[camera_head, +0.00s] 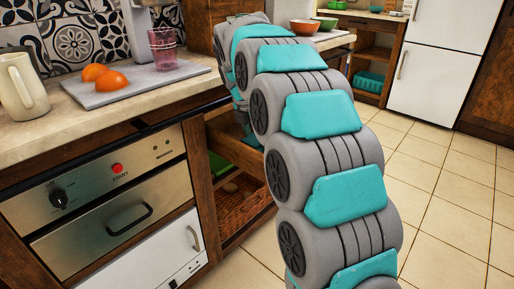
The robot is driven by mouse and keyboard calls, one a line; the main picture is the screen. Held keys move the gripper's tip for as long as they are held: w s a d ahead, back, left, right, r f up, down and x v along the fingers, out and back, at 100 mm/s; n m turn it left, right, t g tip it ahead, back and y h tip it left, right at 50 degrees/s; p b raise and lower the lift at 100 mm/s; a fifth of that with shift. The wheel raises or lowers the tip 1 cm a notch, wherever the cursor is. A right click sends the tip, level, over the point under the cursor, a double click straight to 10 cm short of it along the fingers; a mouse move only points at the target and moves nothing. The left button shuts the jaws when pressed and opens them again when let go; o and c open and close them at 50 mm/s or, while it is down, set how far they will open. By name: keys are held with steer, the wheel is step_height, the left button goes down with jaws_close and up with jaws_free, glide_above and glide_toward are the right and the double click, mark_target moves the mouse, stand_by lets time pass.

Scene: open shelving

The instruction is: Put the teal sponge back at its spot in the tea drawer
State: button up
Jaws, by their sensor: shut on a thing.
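A wooden drawer (222,128) stands pulled out under the counter, right of the oven. I cannot confirm that it is the tea drawer. My grey and teal arm rises in front of it, bends over at the counter's end and comes down at the drawer. The arm's far end is dark and mostly hidden behind its nearer links. My gripper's fingers do not show, and neither does the teal sponge. The inside of the drawer is largely covered by the arm.
Below the drawer is an open compartment with a green item (219,163). The tiled floor (440,200) at right is clear.

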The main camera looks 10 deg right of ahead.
mark_target(249, 142)
steer(key=shift+f, duration=1.55)
steer(key=shift+f, duration=0.1)
steer(key=o, duration=1.4)
steer(key=v, duration=1.2)
